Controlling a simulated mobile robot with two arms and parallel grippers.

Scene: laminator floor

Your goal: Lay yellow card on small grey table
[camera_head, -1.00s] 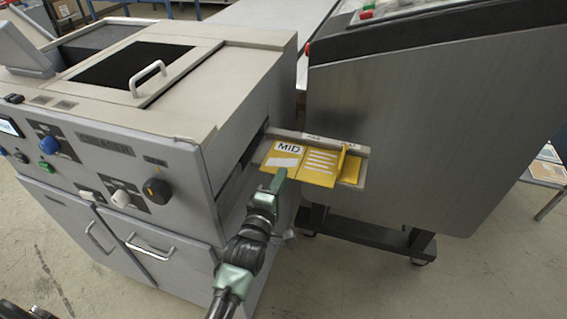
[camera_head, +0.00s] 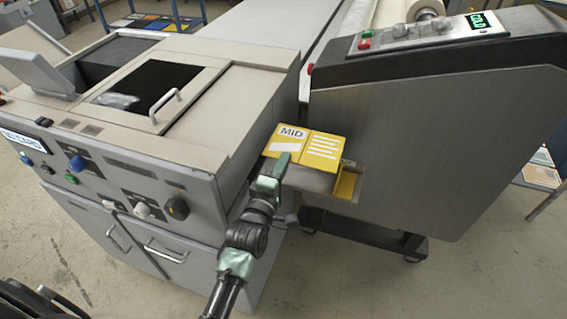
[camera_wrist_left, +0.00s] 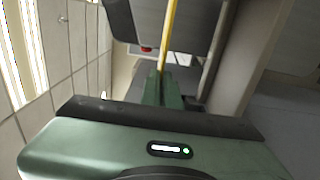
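The yellow card (camera_head: 305,146) is marked "MID" and has white label stripes. My left gripper (camera_head: 279,168) is shut on its near edge and holds it above the out-tray between the two machines. In the left wrist view the card (camera_wrist_left: 169,38) shows as a thin yellow edge between the fingers (camera_wrist_left: 164,92). A low greyish table (camera_head: 545,188) with papers on it is partly cut off at the right edge; I cannot tell if it is the small grey table. My right gripper is not in view.
More yellow (camera_head: 346,184) shows in the tray below the held card. The grey machine (camera_head: 205,150) stands on the left and a large metal-sided machine (camera_head: 430,160) on the right. A blue-legged table (camera_head: 150,24) with coloured items stands at the back.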

